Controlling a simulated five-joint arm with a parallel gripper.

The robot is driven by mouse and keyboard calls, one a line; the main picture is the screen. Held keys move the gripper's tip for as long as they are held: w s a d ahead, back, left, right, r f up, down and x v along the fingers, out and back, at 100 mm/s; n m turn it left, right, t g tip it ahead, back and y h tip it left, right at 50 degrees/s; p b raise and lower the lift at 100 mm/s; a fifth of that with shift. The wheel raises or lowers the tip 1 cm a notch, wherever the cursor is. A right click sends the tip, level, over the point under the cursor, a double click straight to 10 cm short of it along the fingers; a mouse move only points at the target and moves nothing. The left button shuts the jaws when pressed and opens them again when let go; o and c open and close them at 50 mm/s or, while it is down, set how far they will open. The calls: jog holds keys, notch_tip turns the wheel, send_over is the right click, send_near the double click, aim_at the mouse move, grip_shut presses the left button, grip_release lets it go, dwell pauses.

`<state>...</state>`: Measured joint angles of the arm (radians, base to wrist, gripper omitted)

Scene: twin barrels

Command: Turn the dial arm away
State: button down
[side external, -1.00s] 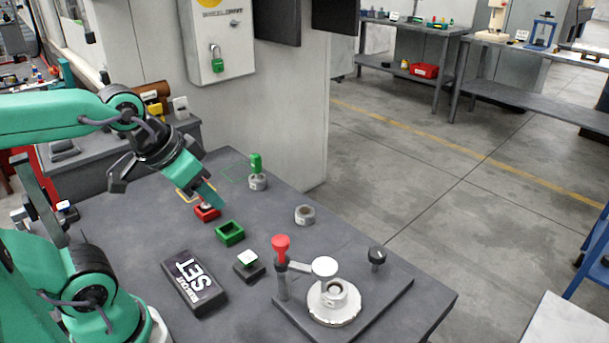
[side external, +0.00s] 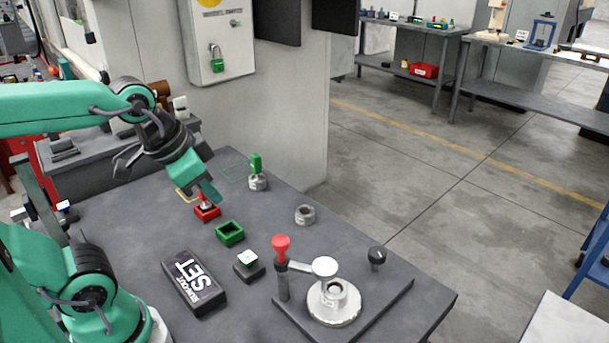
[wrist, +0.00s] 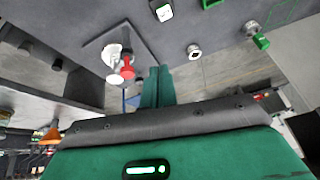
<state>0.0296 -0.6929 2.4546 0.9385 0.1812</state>
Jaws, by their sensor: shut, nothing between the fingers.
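The dial arm (side external: 301,267) is a short grey bar. It runs from a dark post with a red knob (side external: 281,246) to a white round pad (side external: 325,267). The pad is beside a ring-shaped metal piece (side external: 336,291) on a round silver base (side external: 334,312). In the wrist view the red knob (wrist: 127,71) and the pale round parts (wrist: 112,55) show small, left of my fingers. My gripper (side external: 213,198) is shut and empty, pointing down above a small red tray (side external: 206,213), well left of the dial arm. My closed green fingers show in the wrist view (wrist: 157,88).
A grey ring (side external: 305,214), a green-topped piece (side external: 256,173) and a black knob (side external: 377,258) stand farther right or back.

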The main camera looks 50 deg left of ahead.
jog(key=w+d+m+g, duration=0.1)
jog(key=d+m, duration=0.1)
jog(key=m, duration=0.3)
jog(key=m+g, duration=0.5)
jog(key=m, duration=1.5)
send_over(305, 266)
jog(key=s+a, duration=0.4)
jog(key=shift+w+d+y, duration=0.25)
jog(key=shift+y, duration=0.05)
jog(key=w+d+f+m+g+y, duration=0.1)
jog(key=d+f+m+g, duration=0.1)
jog(key=d+m, duration=0.4)
jog(key=m, duration=0.5)
jog(key=shift+w+m, duration=0.35)
jog(key=shift+m, duration=0.05)
jog(key=s+d+x, duration=0.1)
jog(key=x, duration=0.9)
jog(key=shift+w+d+r, duration=0.1)
jog(key=shift+w+d, duration=0.05)
jog(key=shift+w, duration=2)
